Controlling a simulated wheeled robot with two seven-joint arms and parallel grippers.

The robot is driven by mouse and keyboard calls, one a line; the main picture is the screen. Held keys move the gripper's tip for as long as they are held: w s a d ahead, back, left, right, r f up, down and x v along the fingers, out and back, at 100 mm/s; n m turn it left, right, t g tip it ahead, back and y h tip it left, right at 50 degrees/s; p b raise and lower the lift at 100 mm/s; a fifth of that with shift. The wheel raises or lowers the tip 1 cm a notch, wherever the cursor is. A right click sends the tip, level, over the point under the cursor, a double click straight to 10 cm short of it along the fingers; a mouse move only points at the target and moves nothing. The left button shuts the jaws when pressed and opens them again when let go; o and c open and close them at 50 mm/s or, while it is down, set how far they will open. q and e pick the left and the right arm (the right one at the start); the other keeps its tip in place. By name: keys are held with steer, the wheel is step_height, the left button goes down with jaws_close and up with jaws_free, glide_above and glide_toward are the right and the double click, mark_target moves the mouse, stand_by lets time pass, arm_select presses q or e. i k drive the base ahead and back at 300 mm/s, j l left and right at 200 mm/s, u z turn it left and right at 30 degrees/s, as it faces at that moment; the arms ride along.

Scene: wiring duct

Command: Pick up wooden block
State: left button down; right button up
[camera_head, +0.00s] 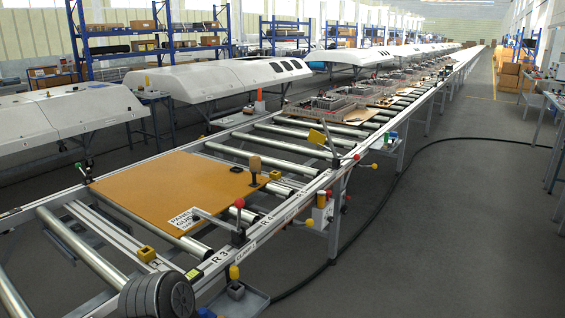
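A small tan, block-like piece (255,163) stands upright at the right edge of a flat orange-brown panel (165,185). It seems to sit on a dark stem or base; I cannot tell for sure whether it is the wooden block. No fingers of my left or right gripper show. A dark ribbed round part at the bottom left may be mine.
The panel lies on a long roller conveyor with metal rollers (72,250) and a pale side rail. A red-knobbed lever (239,202) stands by the rail. A black cable (385,190) crosses the grey floor, which is open at right. White shells (215,80) stand behind.

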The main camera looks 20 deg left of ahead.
mark_target(254, 161)
steer(key=i+l, duration=0.1)
steer(key=i, duration=0.45)
steer(key=i+l+u, duration=0.15)
steer(key=i, duration=0.4)
steer(key=i+l, duration=0.1)
steer(key=i, duration=0.4)
steer(key=i+l+u, duration=0.15)
steer(key=i, duration=0.4)
steer(key=i+l, duration=0.25)
steer(key=i, duration=0.25)
steer(key=i+l+u, duration=0.15)
steer(key=i, duration=0.4)
steer(key=i+l, duration=0.35)
steer(key=i, duration=0.15)
steer(key=u, duration=0.05)
